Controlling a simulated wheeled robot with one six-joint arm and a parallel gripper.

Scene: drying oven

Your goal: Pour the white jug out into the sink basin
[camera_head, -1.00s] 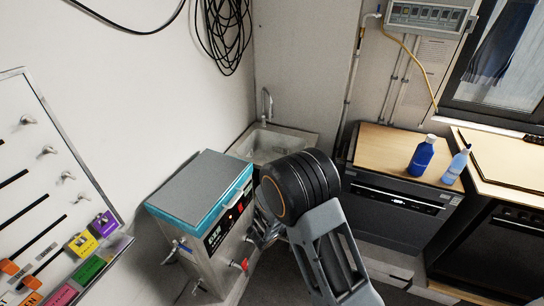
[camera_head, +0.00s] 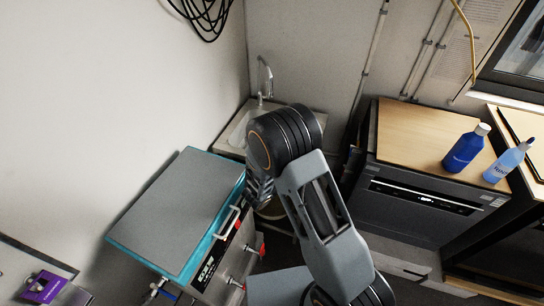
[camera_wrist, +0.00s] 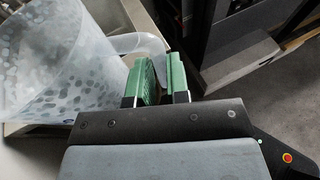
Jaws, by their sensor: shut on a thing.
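The white jug (camera_wrist: 65,60) is translucent with a mottled wall and fills the left of the wrist view. Its handle (camera_wrist: 150,43) reaches to the green fingers of my gripper (camera_wrist: 160,80), which is shut on it. The jug's full outline and contents cannot be made out. In the head view my gripper (camera_head: 260,188) is partly hidden by my arm, and the jug cannot be made out clearly. The sink basin (camera_head: 238,132) stands in the back corner, beyond my gripper, with its right part hidden behind my arm. Its tap (camera_head: 264,78) rises at the back.
A grey-topped, teal-edged unit (camera_head: 180,215) stands left of my arm, close to my gripper. A wood-topped dark appliance (camera_head: 415,205) stands at right, bearing a dark blue bottle (camera_head: 465,150) and a light blue bottle (camera_head: 508,162). Cables (camera_head: 203,15) hang on the wall.

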